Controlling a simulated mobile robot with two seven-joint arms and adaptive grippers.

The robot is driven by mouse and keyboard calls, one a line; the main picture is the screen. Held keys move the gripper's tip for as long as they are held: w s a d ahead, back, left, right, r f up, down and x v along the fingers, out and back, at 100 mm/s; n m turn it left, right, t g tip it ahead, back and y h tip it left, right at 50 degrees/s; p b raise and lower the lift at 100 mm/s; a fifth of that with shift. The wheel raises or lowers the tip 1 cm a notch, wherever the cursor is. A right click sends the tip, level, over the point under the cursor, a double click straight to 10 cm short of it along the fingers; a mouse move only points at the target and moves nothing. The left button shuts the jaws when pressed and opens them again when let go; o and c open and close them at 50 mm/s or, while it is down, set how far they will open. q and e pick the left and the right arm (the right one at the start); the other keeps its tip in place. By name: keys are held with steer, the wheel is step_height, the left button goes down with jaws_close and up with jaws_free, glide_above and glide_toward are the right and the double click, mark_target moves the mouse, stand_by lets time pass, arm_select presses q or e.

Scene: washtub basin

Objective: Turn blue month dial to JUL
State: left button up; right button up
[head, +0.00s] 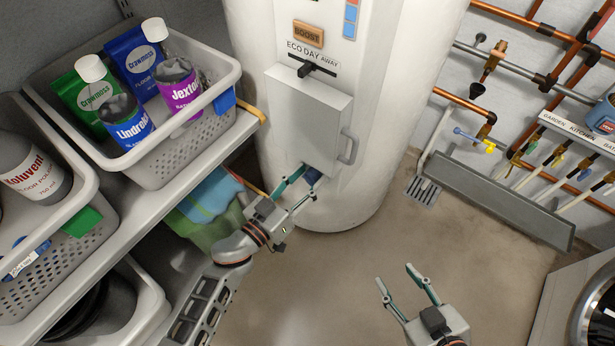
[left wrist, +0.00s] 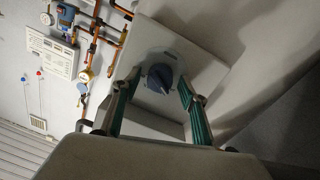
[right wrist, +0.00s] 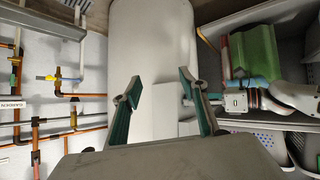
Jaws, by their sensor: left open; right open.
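A dark blue dial (left wrist: 160,78) with a raised grip sits on a pale round plate on the underside of the white tank's box in the left wrist view. In the head view, a blue part (head: 312,175) shows low on the tank, partly behind my left gripper (head: 309,182). My left gripper is open, its fingertips on either side of the dial; contact is not clear. The month marks and pointer are too small to read. My right gripper (head: 393,272) is open and empty above the floor, well away from the dial.
The white tank (head: 245,60) carries a box with a grey handle (head: 349,148) and an ECO/DAY/AWAY slider (head: 312,68). Shelves with a bottle-filled basket (head: 190,150) stand left. Pipes and valves (head: 488,145) line the right wall. The middle floor is clear.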

arm_select(q)
steer(key=c, duration=1.1)
